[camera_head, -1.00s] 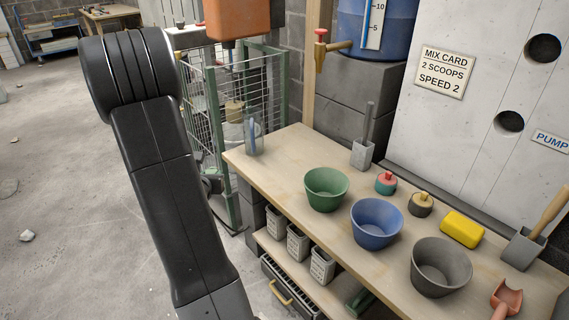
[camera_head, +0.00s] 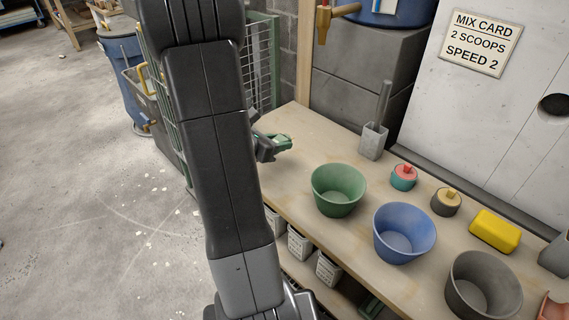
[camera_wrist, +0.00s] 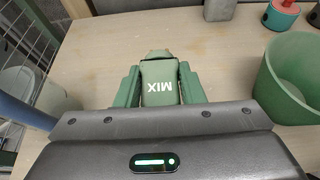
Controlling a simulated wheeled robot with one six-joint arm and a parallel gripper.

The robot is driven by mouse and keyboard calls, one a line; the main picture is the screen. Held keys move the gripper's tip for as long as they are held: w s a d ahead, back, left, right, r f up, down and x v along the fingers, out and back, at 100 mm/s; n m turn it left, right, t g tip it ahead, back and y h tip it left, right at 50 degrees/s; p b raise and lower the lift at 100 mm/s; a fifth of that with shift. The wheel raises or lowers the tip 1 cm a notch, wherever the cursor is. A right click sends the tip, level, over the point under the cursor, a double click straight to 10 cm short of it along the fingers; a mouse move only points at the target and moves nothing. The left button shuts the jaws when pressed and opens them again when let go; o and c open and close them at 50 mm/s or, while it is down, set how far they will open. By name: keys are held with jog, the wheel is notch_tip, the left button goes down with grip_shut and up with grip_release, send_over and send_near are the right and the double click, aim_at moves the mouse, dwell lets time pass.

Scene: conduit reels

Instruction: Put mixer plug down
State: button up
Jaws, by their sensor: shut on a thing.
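The plug sits between the two green fingers, over the left end of the wooden bench (camera_wrist: 110,40). In the head view my gripper (camera_head: 280,143) and the plug show small beside my dark arm, left of the green bucket. I cannot tell whether the plug touches the bench top.
A green bucket (camera_head: 338,190), a blue bucket (camera_head: 404,233) and a grey bucket (camera_head: 484,288) stand along the bench. Behind them are a red-topped pot (camera_head: 403,178), a dark yellow-topped pot (camera_head: 446,202) and a yellow sponge (camera_head: 495,231). A grey holder (camera_head: 373,141) stands at the back.

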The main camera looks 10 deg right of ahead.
aim_at(278, 170)
notch_tip(278, 170, down, 7)
jog(key=shift+a+f+b, duration=0.1)
jog(key=shift+f+b, duration=0.1)
jog(key=shift+b, duration=0.7)
jog(key=shift+f+b, duration=0.3)
jog(key=shift+b, duration=0.15)
jog(key=shift+f+b, duration=0.3)
jog(key=shift+b, duration=0.2)
jog(key=o, duration=1.1)
jog(key=shift+r, duration=0.2)
jog(key=shift+r+p, duration=0.5)
jog(key=shift+p, duration=0.5)
jog(key=p+v, duration=0.1)
jog(key=v, duration=1.1)
jog(key=shift+f+p, duration=0.1)
jog(key=shift+p, duration=0.3)
